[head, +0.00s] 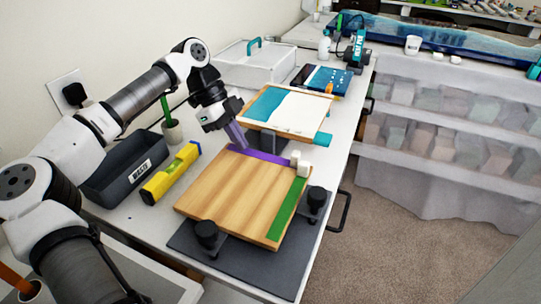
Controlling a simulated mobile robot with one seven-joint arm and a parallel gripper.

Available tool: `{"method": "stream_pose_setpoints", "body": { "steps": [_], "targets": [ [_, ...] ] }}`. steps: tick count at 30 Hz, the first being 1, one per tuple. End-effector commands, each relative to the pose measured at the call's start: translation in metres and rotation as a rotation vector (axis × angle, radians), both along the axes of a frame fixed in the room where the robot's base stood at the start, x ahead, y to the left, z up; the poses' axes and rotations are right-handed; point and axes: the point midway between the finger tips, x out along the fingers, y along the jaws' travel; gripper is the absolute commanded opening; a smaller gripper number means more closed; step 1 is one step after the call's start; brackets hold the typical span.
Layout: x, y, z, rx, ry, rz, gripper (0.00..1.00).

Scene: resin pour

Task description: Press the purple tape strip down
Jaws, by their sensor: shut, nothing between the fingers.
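A purple tape strip (268,157) runs along the far edge of a wooden board (235,198). The strip's left part rises off the board as a slanted purple band (236,133) that reaches up to my gripper. My gripper (228,124) points down above the board's far left corner, right at the top of this band. The fingertips are small and partly hidden, and the gripper is shut with nothing held. Whether it touches the band is hard to tell. A green strip (288,210) lies flat along the board's right edge.
Small white cubes (301,165) sit at the board's far right corner. A yellow level (171,174) and a grey waste bin (124,168) are at left. A teal-and-white panel (290,110) stands behind.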

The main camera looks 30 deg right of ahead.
Motion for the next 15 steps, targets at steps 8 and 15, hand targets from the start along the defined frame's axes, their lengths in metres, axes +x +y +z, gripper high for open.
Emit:
{"method": "stream_pose_setpoints", "body": {
  "steps": [8, 15],
  "targets": [
    [-0.009, -0.007, -0.004, 0.002, 0.004, -0.006, 0.0],
    [-0.016, -0.012, -0.004, 0.003, 0.004, -0.007, 0.0]
  ]
}}
